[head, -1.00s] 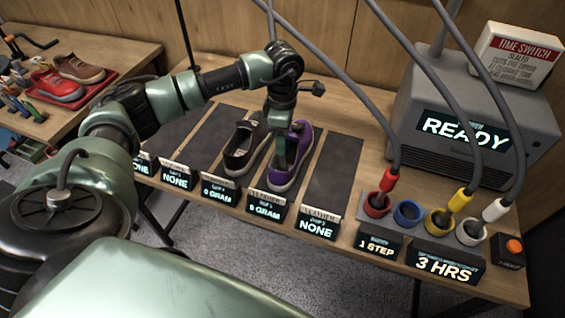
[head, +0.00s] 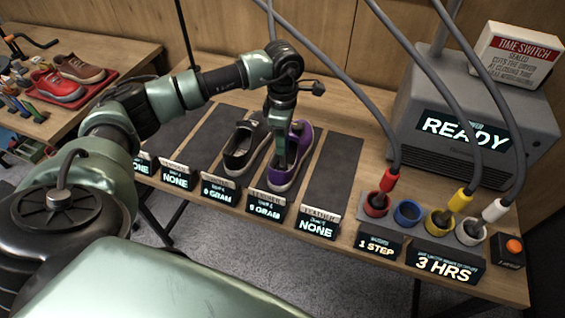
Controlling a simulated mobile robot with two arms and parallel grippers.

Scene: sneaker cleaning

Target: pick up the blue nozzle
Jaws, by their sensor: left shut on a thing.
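The blue holder cup (head: 407,213) on the right of the bench is empty. A grey hose (head: 271,18) runs down behind my left wrist, and the blue nozzle itself is hidden by my arm and gripper. My left gripper (head: 282,163) points down at the opening of the purple shoe (head: 298,150). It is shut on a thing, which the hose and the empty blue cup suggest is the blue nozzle. I cannot tell whether it touches the shoe. My right gripper is not in view.
Red (head: 388,180), yellow (head: 460,199) and white (head: 495,210) nozzles stand in their cups, their hoses rising overhead. A black shoe (head: 240,150) is left of the purple one. A dark mat (head: 333,175) to the right is empty. A grey machine (head: 470,110) reads READY.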

